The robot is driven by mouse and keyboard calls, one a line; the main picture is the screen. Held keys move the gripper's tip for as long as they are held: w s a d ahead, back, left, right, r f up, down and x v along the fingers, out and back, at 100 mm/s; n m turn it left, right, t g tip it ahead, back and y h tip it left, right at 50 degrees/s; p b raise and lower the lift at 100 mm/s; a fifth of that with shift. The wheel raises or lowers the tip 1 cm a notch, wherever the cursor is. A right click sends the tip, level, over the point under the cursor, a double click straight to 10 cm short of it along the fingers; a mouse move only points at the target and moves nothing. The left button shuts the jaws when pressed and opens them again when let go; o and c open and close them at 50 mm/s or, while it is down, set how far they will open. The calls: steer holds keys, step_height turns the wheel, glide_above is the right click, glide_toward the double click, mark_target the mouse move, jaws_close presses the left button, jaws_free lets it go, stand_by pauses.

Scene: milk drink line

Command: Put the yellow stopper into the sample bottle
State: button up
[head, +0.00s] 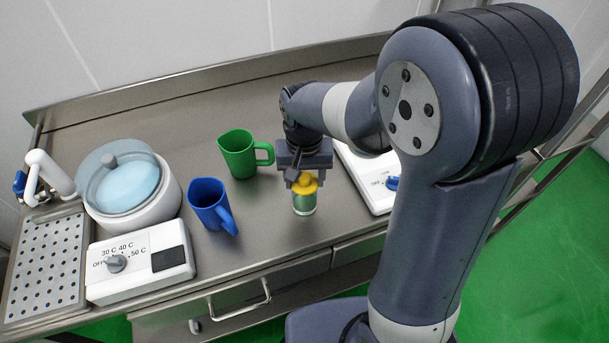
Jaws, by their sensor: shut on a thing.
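My gripper (305,178) points down over the right half of the steel counter and is shut on the yellow stopper (306,187). The sample bottle (304,204), clear with a greenish tint, stands upright on the counter directly below the stopper. From this view the stopper sits at the bottle's mouth. I cannot tell whether it is in the mouth or just above it. The fingertips are small and partly hidden by the gripper body and the stopper.
A green mug (238,155) and a blue mug (208,202) stand left of the bottle. A white pot with a glass lid (128,190), a dial box (140,262) and a perforated drain tray (47,265) are further left. Another dial box (372,178) is close on the right.

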steer(key=o, duration=1.6)
steer(key=shift+r, duration=0.1)
steer(key=shift+r+p, duration=2.95)
steer(key=shift+r, duration=0.5)
steer(key=shift+c, duration=0.3)
jaws_close()
